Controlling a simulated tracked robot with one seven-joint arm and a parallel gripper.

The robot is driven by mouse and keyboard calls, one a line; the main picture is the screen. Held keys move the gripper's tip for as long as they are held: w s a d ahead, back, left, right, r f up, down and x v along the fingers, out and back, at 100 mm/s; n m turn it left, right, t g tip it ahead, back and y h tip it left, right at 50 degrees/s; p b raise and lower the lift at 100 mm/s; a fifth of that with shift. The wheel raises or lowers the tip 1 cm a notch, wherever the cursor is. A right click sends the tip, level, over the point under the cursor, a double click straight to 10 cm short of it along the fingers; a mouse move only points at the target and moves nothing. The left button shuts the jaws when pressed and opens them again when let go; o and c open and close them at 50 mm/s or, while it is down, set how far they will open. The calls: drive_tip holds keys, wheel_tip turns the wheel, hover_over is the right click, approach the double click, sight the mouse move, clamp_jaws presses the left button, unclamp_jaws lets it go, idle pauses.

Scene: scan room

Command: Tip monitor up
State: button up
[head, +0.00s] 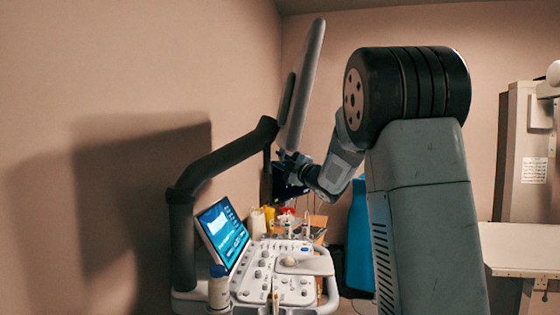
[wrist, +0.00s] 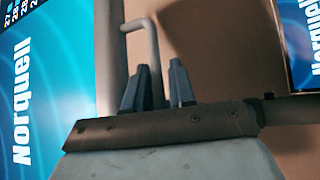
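The monitor (head: 303,85) stands nearly edge-on in the head view, tall and slightly leaning, on a dark jointed support arm (head: 222,157). My gripper (head: 285,165) is at its lower edge. In the wrist view a blue lit screen with "Norquell" on it, seemingly the monitor's (wrist: 45,90), fills the left side beside a grey frame edge. A thin grey bent handle (wrist: 150,42) runs from that edge down to my two fingertips (wrist: 160,82). The handle passes between the fingers. I cannot tell whether they press on it.
Below is the ultrasound console (head: 285,268) with a small tilted touchscreen (head: 223,232), bottles and small items around it. A wall is close at the left. A blue panel (head: 358,240) stands behind my arm. A pale table (head: 522,250) is at the right.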

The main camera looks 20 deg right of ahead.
drive_tip(key=shift+w+a+r, duration=0.1)
drive_tip(key=shift+w+a, duration=0.05)
drive_tip(key=shift+w, duration=0.2)
drive_tip(key=shift+d, duration=0.25)
clamp_jaws()
